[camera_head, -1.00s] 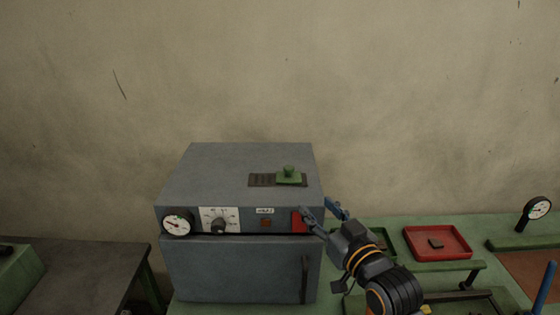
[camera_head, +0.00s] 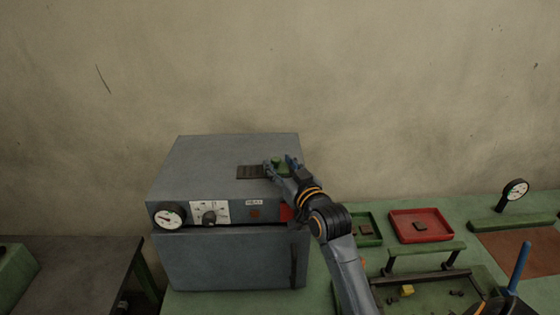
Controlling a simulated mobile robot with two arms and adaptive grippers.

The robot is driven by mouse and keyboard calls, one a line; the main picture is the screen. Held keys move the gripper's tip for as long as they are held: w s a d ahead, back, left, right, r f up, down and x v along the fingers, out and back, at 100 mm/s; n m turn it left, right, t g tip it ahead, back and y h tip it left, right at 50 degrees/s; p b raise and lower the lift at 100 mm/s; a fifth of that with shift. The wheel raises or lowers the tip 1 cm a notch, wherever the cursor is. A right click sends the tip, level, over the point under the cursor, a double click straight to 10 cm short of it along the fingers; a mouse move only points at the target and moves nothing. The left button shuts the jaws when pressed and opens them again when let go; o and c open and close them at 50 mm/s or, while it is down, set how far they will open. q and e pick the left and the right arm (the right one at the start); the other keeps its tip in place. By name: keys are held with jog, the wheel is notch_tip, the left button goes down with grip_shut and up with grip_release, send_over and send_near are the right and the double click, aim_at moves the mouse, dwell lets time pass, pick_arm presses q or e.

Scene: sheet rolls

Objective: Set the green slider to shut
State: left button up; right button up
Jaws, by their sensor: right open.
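The green slider (camera_head: 275,162) sits on top of the grey oven-like box (camera_head: 215,160), at the right part of a dark slotted plate (camera_head: 249,172). The left part of the plate is bare. My right gripper (camera_head: 280,164) is open at the slider, its fingers by the knob. The fingers hide part of the slider, and I cannot tell whether they touch it. My left gripper is not in view.
The box front has a dial gauge (camera_head: 169,216), a knob (camera_head: 209,217) and a red part (camera_head: 286,212). On the green bench at right are a red tray (camera_head: 421,239), a green tray (camera_head: 377,240) and a gauge on a stand (camera_head: 515,190).

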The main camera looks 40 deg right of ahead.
aim_at(254, 176)
jog(key=shift+w, duration=0.3)
jog(key=shift+s, duration=0.1)
grip_shut()
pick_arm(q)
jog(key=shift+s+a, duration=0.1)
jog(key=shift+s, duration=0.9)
pick_arm(e)
jog(key=w+a, duration=0.1)
jog(key=a, duration=0.1)
jog(key=w+a+p, duration=0.1)
jog(key=a, duration=0.1)
jog(key=w+a, duration=0.1)
jog(key=a, duration=0.1)
jog(key=shift+w+p, duration=0.3)
jog(key=shift+p, duration=0.1)
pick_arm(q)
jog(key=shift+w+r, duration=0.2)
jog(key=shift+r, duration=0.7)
pick_arm(e)
jog(key=shift+d, duration=0.15)
